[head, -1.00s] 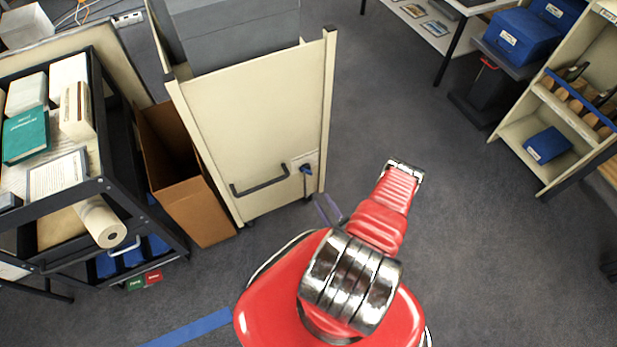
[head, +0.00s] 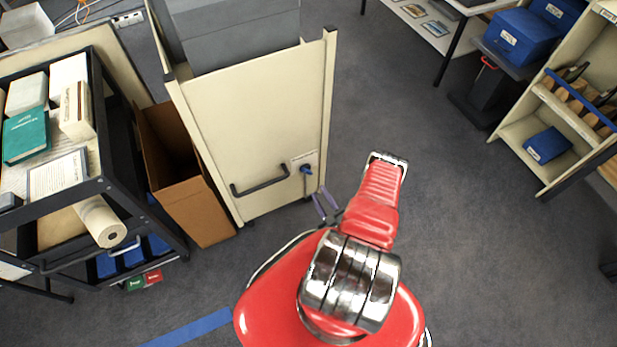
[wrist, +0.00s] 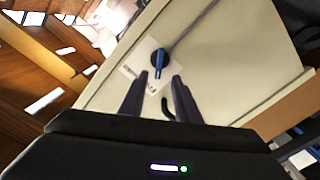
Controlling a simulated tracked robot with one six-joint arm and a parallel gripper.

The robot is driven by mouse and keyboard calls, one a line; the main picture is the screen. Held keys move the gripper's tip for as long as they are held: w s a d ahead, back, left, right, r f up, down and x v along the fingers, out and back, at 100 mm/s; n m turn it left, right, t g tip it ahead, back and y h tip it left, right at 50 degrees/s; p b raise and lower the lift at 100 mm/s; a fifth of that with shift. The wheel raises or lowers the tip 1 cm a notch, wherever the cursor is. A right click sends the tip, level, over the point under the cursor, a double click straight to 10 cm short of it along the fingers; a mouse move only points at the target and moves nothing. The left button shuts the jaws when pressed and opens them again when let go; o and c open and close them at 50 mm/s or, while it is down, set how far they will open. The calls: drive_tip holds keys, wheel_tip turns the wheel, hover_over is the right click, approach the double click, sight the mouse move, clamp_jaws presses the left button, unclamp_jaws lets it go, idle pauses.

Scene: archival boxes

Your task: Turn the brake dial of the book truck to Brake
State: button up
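A blue dial (head: 306,169) sits on a pale plate near the right edge of the cream end panel (head: 240,135) of the book truck. A dark bar handle (head: 260,186) is left of it. In the wrist view the dial (wrist: 159,60) has a narrow blue grip, and the lettering on its plate (wrist: 136,73) is too small to read. My gripper (head: 322,196) is in front of the panel, below and right of the dial. In the wrist view my gripper (wrist: 160,78) has its two dark fingers apart and empty, with the dial beyond their tips, not touched.
A brown open carton (head: 195,205) stands against the truck's left side. A black cart (head: 95,187) with books and a paper roll is further left. A wooden shelf unit (head: 545,135) and blue boxes (head: 523,37) are at right. The floor right of the truck is clear.

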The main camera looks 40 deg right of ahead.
sight(308, 173)
drive_tip(key=x, duration=1)
drive_tip(key=shift+c, duration=0.6)
clamp_jaws()
drive_tip(key=shift+a, duration=0.1)
